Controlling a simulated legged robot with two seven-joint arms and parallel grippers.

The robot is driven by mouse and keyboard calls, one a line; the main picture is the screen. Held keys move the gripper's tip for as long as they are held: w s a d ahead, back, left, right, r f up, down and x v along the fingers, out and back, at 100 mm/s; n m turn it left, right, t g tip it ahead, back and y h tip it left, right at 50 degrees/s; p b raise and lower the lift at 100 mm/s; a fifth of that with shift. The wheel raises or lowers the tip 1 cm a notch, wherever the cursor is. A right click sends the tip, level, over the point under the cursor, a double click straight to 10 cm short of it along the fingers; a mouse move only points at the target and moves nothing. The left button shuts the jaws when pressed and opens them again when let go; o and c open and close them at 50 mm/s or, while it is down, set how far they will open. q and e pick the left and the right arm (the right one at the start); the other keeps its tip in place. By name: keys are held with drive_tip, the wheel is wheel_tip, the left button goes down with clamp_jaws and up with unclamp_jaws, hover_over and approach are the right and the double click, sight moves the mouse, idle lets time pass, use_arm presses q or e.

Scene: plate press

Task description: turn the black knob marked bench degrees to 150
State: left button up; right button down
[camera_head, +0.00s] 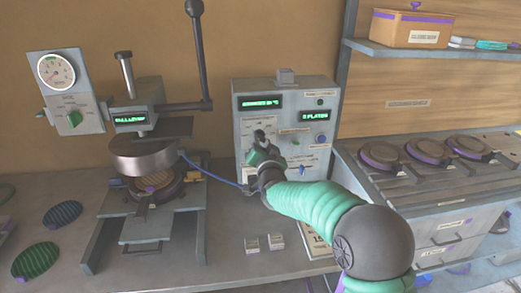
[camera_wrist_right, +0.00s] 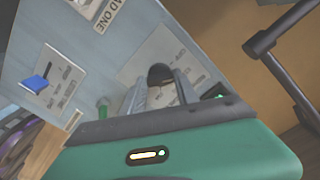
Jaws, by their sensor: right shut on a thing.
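The black knob (camera_wrist_right: 160,74) sits on the front panel of a grey control box (camera_head: 243,125). In the right wrist view it lies between the two grey fingers of my right gripper (camera_wrist_right: 160,88). The fingers are shut on the knob, and its dark top shows above them. In the head view my right gripper (camera_head: 262,150) is up against the left half of the panel and covers most of the dial around the knob. A green-lit display (camera_head: 262,103) sits above it; its text is too small to read surely. My left gripper is not in view.
A second display (camera_head: 316,115) reads 2 PLATES. A round blue button (camera_head: 321,139) and a blue lever (camera_head: 303,170) sit right of my gripper. A plate press (camera_head: 146,157) with a tall black lever stands left. Round plates (camera_head: 381,155) rest on the right bench.

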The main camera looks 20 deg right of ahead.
drive_tip(key=m+b, duration=0.2)
drive_tip(key=m, duration=0.1)
drive_tip(key=m+b, duration=0.1)
drive_tip(key=b, duration=0.1)
drive_tip(key=shift+f+m, duration=0.3)
drive_tip(key=shift+f+m+b, duration=0.15)
drive_tip(key=shift+m+b, duration=6)
drive_tip(key=shift+m, duration=1.55)
drive_tip(key=c, duration=1.3)
unclamp_jaws()
drive_tip(key=o, duration=0.4)
drive_tip(key=shift+r, duration=0.2)
